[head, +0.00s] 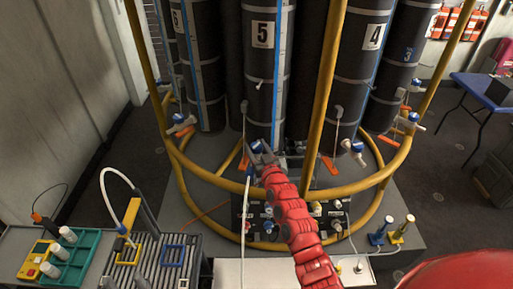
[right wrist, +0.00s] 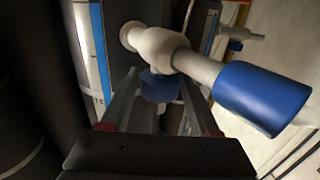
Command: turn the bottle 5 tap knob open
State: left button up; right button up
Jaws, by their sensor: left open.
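Bottle 5 (head: 262,72) is a tall dark cylinder with a white number label and a blue stripe. Its tap is low down, and its blue knob (head: 256,146) is partly hidden by my right gripper (head: 262,157). In the right wrist view, the white tap body (right wrist: 160,46) has a large blue end piece (right wrist: 262,97) at right. The smaller blue tap knob (right wrist: 160,87) sits between the fingertips of my right gripper (right wrist: 160,92), which appear to touch it on both sides. My left gripper is not in view.
A yellow ring frame (head: 215,182) with upright posts surrounds the bottles. Bottle 4 (head: 382,70) stands to the right, with another blue-knobbed tap (head: 352,146). A dark valve panel (head: 325,212) is below my right arm. A roller rack (head: 165,262) and teal tray (head: 75,256) are at lower left.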

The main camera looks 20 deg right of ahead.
grip_shut()
jog(key=n+y+b, duration=0.1)
jog(key=y+b, duration=0.1)
jog(key=b, duration=1)
jog(key=f+n+y+b, duration=0.1)
jog(key=y+b, duration=0.1)
jog(key=b, duration=1)
jog(key=shift+w+d+n+g, duration=0.15)
jog(key=shift+w+n+g, duration=0.05)
jog(key=shift+n+g, duration=0.2)
jog(key=shift+s+r+y+b, duration=0.1)
jog(key=shift+r+y+b, duration=0.15)
jog(key=shift+y+b, duration=0.1)
grip_release()
jog(key=o, duration=0.4)
jog(key=shift+s+r, duration=0.15)
jog(key=shift+s, duration=0.05)
